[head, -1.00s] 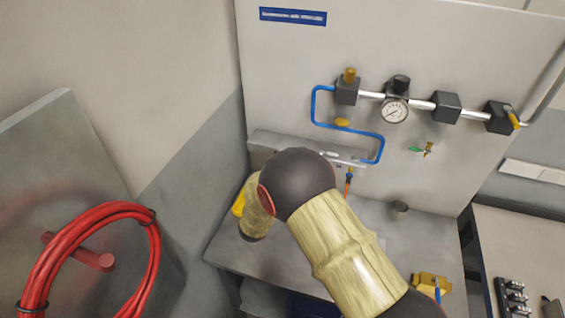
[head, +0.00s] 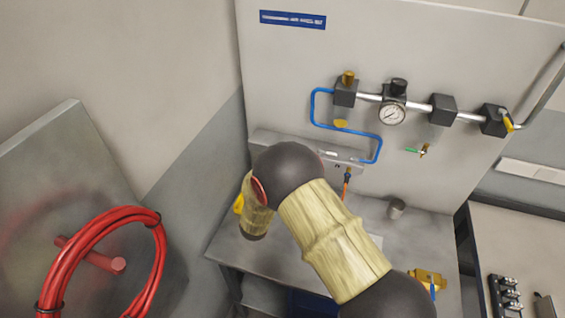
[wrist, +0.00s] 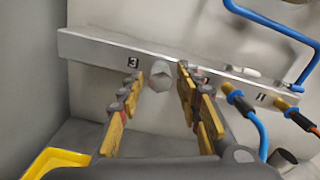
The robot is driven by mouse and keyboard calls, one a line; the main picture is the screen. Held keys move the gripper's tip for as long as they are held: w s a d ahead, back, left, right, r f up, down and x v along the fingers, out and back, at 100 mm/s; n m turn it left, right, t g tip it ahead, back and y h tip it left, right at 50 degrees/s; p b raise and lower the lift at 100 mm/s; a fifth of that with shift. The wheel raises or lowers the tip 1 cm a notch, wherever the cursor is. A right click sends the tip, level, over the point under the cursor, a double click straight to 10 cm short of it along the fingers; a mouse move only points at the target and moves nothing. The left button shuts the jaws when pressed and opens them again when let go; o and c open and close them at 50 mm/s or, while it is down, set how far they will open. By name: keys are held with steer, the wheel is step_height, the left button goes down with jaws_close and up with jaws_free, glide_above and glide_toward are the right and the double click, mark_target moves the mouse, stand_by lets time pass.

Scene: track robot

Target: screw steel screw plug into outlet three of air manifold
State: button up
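The air manifold (wrist: 100,52) is a pale metal bar along the wall, also visible in the head view (head: 265,137), where my arm covers part of it. The steel screw plug (wrist: 160,76), a grey hexagonal piece, shows at the manifold's front face just right of the "3" label. Whether it is threaded in cannot be told. My gripper (wrist: 160,74) has its yellow-and-grey fingers apart on either side of the plug, with a visible gap at each side. In the head view my gripper is hidden behind my arm.
A yellow bin (wrist: 58,162) is at lower left. A metal cup (head: 396,208) and brass valve (head: 428,280) stand on the bench, right of my arm. A blue pipe (head: 345,131) runs above.

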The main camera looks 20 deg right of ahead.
steer(key=shift+n+p, duration=2.6)
steer(key=shift+n, duration=1.6)
steer(key=n+p, duration=0.6)
steer(key=n, duration=0.6)
steer(key=shift+c, duration=0.8)
steer(key=c, duration=0.7)
